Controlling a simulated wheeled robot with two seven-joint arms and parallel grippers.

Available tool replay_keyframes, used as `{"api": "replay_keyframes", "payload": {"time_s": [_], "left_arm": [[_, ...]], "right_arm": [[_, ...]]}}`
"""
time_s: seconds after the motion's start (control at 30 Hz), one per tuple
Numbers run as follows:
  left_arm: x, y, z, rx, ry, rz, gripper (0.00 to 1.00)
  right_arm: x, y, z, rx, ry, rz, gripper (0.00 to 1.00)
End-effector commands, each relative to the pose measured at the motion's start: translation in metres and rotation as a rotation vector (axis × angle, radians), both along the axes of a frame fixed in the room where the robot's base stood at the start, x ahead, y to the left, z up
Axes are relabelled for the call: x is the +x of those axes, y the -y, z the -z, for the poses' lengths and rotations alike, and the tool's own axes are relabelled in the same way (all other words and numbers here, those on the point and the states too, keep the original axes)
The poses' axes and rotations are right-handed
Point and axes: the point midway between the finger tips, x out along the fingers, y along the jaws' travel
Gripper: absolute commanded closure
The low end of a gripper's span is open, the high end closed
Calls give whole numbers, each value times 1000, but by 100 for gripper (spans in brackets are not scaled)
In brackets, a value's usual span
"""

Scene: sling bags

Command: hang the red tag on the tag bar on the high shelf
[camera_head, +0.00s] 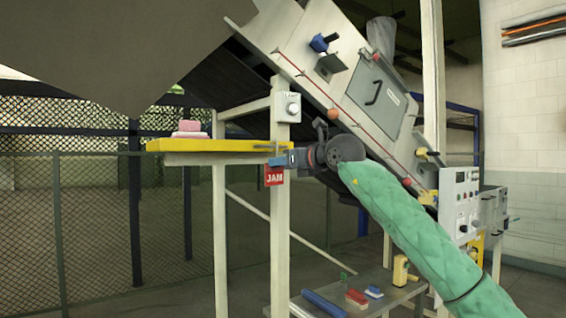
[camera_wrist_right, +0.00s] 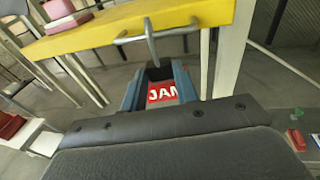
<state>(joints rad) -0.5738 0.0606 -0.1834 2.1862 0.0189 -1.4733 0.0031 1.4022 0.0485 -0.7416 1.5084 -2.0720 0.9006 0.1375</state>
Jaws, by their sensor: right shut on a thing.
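The red tag (camera_head: 274,176) with white "JAM" lettering hangs below the front edge of the yellow high shelf (camera_head: 215,146). My right gripper (camera_head: 283,159) is shut on the tag, just under the shelf's right end. In the right wrist view the tag (camera_wrist_right: 163,92) sits between the blue fingers (camera_wrist_right: 160,88). The grey tag bar (camera_wrist_right: 181,32) sticks out from the shelf's yellow edge. A grey hook (camera_wrist_right: 151,45) rises from the tag side and crosses the bar; I cannot tell whether it rests on it. My left gripper is not in view.
A pink and white block (camera_head: 190,128) sits on the shelf's left part. A post with a white switch box (camera_head: 288,107) stands beside the shelf's right end. The sloped conveyor (camera_head: 330,80) is close behind my right arm. A low bench (camera_head: 385,285) holds several coloured items.

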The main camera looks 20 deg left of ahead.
Motion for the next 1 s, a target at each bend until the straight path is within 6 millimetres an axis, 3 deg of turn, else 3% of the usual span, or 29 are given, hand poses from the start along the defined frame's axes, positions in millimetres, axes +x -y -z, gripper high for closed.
{"api": "replay_keyframes", "payload": {"time_s": [0.37,0.4,0.5,0.7,0.8,1.0], "left_arm": [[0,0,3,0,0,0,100],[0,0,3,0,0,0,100],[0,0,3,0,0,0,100],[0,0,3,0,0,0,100],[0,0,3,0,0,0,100],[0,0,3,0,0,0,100]], "right_arm": [[0,0,4,0,0,0,100],[0,0,4,0,0,0,62],[0,0,4,0,0,0,45],[0,0,4,0,0,0,45],[0,0,4,0,0,0,27],[0,0,4,0,0,0,27]]}}
